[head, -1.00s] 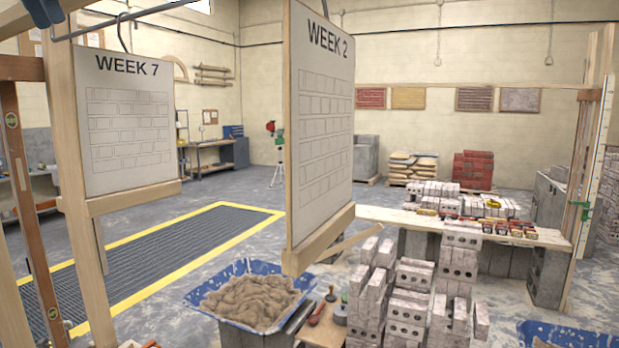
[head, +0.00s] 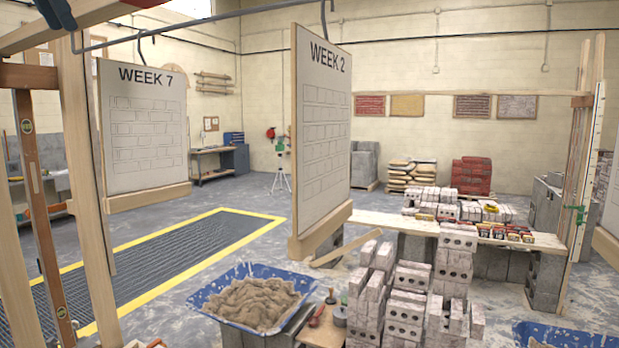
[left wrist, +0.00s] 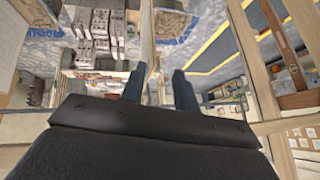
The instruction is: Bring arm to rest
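My left gripper (head: 57,14) shows at the top left of the head view, high beside a wooden post, partly cut off by the frame edge. In the left wrist view its two dark fingers (left wrist: 160,88) stand apart with nothing between them. The WEEK 7 board (head: 145,130) hangs from a hook below and right of the gripper, apart from it. The WEEK 2 board (head: 322,125) hangs further right. My right gripper is in neither view.
A wooden post (head: 88,170) and a metal rail (head: 215,17) are close to the left gripper. A blue mortar tub (head: 212,292) with a heap of mortar and stacked bricks (head: 405,305) stand below. Part of another board (head: 606,243) shows at the right edge.

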